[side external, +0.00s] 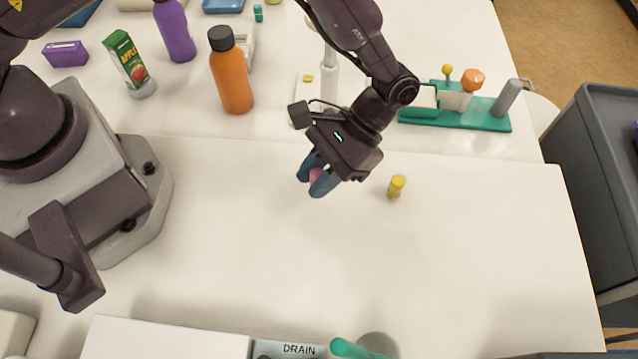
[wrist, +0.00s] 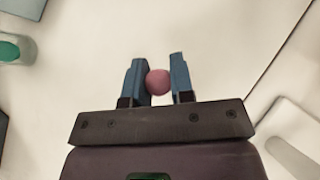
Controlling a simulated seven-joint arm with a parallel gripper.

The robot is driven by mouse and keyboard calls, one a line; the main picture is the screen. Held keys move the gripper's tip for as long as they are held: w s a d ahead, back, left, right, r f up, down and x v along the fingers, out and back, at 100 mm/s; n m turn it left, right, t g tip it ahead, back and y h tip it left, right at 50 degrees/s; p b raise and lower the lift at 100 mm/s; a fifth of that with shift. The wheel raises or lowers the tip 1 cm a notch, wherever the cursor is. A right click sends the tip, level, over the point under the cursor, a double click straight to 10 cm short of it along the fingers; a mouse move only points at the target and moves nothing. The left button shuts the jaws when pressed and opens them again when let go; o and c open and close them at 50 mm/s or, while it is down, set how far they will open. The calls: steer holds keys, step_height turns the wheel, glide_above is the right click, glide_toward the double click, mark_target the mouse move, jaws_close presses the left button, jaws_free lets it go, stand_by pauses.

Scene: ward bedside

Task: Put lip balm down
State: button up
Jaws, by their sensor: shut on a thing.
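A small pink rounded thing, which I take for the lip balm (wrist: 158,82), sits between the two blue fingers of my gripper (wrist: 156,75). My gripper is shut on it. In the side view, my gripper (side external: 318,178) points down over the bare front part of the white table, and only a little of the pink lip balm (side external: 316,174) shows between the fingers. Whether the lip balm touches the table or hangs just above it, I cannot tell.
A small yellow cylinder (side external: 396,186) stands right of my gripper. An orange bottle (side external: 231,75), a juice carton (side external: 128,60) and a purple bottle (side external: 175,30) stand back left. A green tray (side external: 455,123) is back right. A drain box (side external: 290,349) lies in front. The middle is clear.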

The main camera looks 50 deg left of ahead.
steer(key=shift+w+d+f, duration=0.1)
steer(key=shift+w+f, duration=0.05)
steer(key=shift+f, duration=1.6)
steer(key=o, duration=0.9)
steer(key=shift+f, duration=0.1)
steer(key=v, duration=1.2)
steer(key=shift+r, duration=0.25)
